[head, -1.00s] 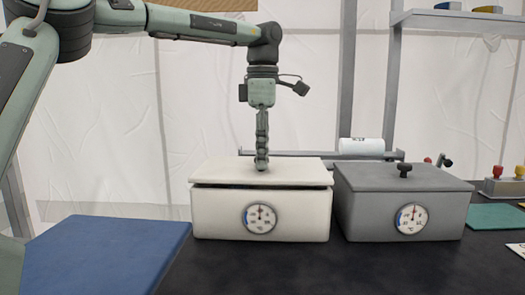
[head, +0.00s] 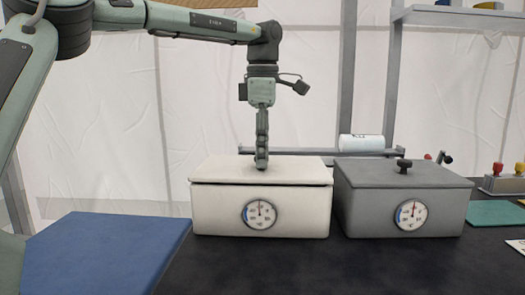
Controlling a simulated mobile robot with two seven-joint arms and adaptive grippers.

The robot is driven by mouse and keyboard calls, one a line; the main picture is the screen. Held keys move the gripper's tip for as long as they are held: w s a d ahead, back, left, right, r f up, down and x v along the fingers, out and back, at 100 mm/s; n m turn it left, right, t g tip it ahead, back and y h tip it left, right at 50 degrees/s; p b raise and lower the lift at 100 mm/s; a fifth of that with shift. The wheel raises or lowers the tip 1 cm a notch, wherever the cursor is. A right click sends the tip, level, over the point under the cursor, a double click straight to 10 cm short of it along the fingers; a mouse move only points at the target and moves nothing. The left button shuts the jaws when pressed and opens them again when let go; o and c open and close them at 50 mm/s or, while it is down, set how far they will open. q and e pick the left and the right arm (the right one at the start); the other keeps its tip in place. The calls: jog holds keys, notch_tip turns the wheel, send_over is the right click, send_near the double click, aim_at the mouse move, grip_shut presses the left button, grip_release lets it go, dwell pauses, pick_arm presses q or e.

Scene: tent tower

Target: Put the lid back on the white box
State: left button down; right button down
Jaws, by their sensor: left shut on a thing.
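The white box (head: 225,212) stands on the dark table with a round dial on its front. Its white lid (head: 300,171) lies over the top, with a thin dark gap along the front edge. My left gripper (head: 262,165) points straight down at the middle of the lid and is shut on the lid's knob, which its fingers hide. I cannot tell whether the lid is fully seated. My right gripper is not in view.
A grey box (head: 360,210) with a dark knob (head: 404,165) on its lid stands close on the right. A blue mat (head: 105,255) lies at the left. A white roll (head: 361,143) is behind, and a green mat (head: 493,213) lies at the right. The table front is clear.

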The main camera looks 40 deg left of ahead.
pick_arm(q)
jog(key=shift+f, duration=0.3)
jog(key=c, duration=1.2)
grip_release()
jog(key=shift+o, duration=0.2)
notch_tip(320, 180, up, 12)
jog(key=shift+s, duration=0.1)
